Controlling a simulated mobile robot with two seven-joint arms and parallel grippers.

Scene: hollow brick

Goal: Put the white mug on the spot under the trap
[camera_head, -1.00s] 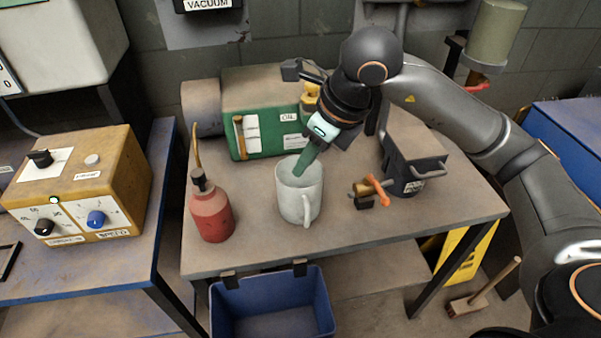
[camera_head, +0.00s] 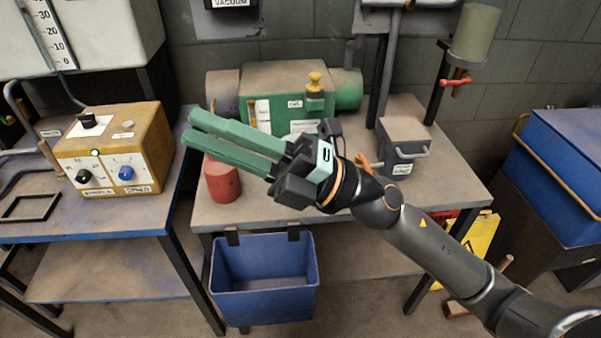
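My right gripper (camera_head: 188,128) reaches in from the right, above the front part of the metal table (camera_head: 350,205). Its two green fingers point left and lie apart, with nothing seen between them. The white mug does not show; the gripper's hand covers the part of the table where it stood earlier. A grey-green cylinder (camera_head: 475,32) with a red-handled valve below it is mounted at the back right; I cannot read a label naming it the trap. No marked spot can be made out under it. My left gripper is not in view.
A red bottle (camera_head: 222,182) is partly behind the fingers. A green machine (camera_head: 318,82) and a dark grey labelled box (camera_head: 403,150) stand on the table. A blue bin (camera_head: 265,280) hangs at its front. A yellow control box (camera_head: 115,155) stands on the left bench.

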